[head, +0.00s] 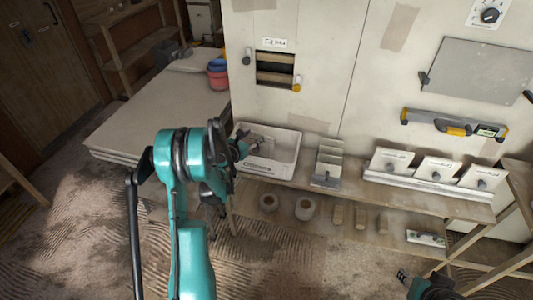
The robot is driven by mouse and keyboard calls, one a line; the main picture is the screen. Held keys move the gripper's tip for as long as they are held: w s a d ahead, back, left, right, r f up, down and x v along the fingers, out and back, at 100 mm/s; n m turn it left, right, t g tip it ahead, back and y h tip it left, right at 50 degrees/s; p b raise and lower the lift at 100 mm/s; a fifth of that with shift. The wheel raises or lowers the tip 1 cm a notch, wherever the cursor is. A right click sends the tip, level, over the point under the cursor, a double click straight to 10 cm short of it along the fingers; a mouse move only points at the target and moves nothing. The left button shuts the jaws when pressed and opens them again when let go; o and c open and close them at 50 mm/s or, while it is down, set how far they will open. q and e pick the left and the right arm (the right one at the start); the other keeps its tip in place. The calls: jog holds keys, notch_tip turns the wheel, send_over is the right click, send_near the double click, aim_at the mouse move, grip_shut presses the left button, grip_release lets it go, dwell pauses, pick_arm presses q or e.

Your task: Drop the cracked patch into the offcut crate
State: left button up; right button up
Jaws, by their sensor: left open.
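A white crate (288,152) stands on the bench shelf against the wall, with a marking on its front too small to read. My left gripper (246,145) is open at the crate's left side, seen over its near left rim. A greyish thing (262,140) shows inside the crate, too small to identify.
Rolls (306,208) and small blocks lie on the lower shelf. A yellow-ended level (455,125) and a grey plate (480,70) are on the wall. A stack of boards (150,115) lies at the left.

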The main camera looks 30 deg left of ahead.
pick_arm(q)
jog(key=v, duration=1.1)
jog(key=s+d+r+m+g+h, duration=0.1)
jog(key=s+d+r+m+g, duration=0.15)
jog(key=d+m, duration=0.7)
jog(key=s+d+r+m+g+h, duration=0.1)
jog(key=s+d+r+m+g, duration=0.2)
jog(key=d+m, duration=0.7)
jog(key=s+d+m+g, duration=0.1)
jog(key=s+d+m, duration=0.1)
jog(key=s+m, duration=0.3)
jog(key=s+d+m+y, duration=0.1)
jog(key=s+d+m, duration=0.2)
jog(key=s+m, duration=0.3)
jog(key=s+d+r+m+g, duration=0.1)
jog(key=s+d+m, duration=0.2)
jog(key=s+m, duration=0.2)
jog(key=shift+s+m+g+y, duration=0.35)
jog(key=shift+s+y, duration=0.05)
jog(key=shift+s, duration=0.4)
